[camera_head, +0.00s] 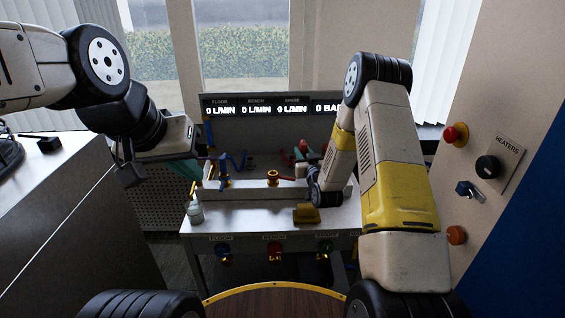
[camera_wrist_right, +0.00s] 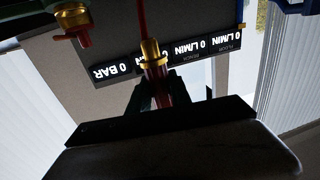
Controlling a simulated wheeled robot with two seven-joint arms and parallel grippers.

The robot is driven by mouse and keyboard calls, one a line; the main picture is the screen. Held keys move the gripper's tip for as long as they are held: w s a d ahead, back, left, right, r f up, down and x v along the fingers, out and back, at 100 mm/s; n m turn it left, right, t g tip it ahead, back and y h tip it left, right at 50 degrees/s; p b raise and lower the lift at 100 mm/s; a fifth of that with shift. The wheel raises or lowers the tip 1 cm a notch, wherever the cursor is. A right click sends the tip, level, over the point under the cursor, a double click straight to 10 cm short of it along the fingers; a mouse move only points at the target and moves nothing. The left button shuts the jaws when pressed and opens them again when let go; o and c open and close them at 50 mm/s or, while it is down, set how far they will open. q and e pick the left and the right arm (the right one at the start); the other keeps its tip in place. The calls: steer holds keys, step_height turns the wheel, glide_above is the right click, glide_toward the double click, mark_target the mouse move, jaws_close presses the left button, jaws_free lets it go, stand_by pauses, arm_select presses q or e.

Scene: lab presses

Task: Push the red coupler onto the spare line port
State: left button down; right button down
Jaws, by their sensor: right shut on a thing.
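In the right wrist view, my right gripper (camera_wrist_right: 160,92) is shut on the red coupler (camera_wrist_right: 158,82), which has a brass piece (camera_wrist_right: 151,50) at its far end. A thin red line shows above that brass piece; whether they touch I cannot tell. In the head view, my right gripper (camera_head: 308,168) is at the bench panel, largely hidden by its own wrist. I cannot make out the spare line port for certain. My left gripper (camera_head: 186,168) hangs left of the bench, its jaw gap unclear.
A blue coupler (camera_head: 224,172) stands on the ledge at left. A small bottle (camera_head: 195,212) and a yellow block (camera_head: 306,213) are on the bench top. A brass fitting with a red handle (camera_wrist_right: 72,22) shows in the wrist view. The heaters panel (camera_head: 497,165) is at right.

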steer(key=w+d+r, duration=0.2)
steer(key=w+d, duration=0.2)
steer(key=d, duration=0.4)
steer(key=shift+y, duration=0.3)
steer(key=shift+f, duration=0.1)
steer(key=shift+f, duration=2.85)
steer(key=shift+f, duration=1.7)
steer(key=c, duration=1.1)
jaws_free()
steer(key=v, duration=0.7)
steer(key=shift+s, duration=0.45)
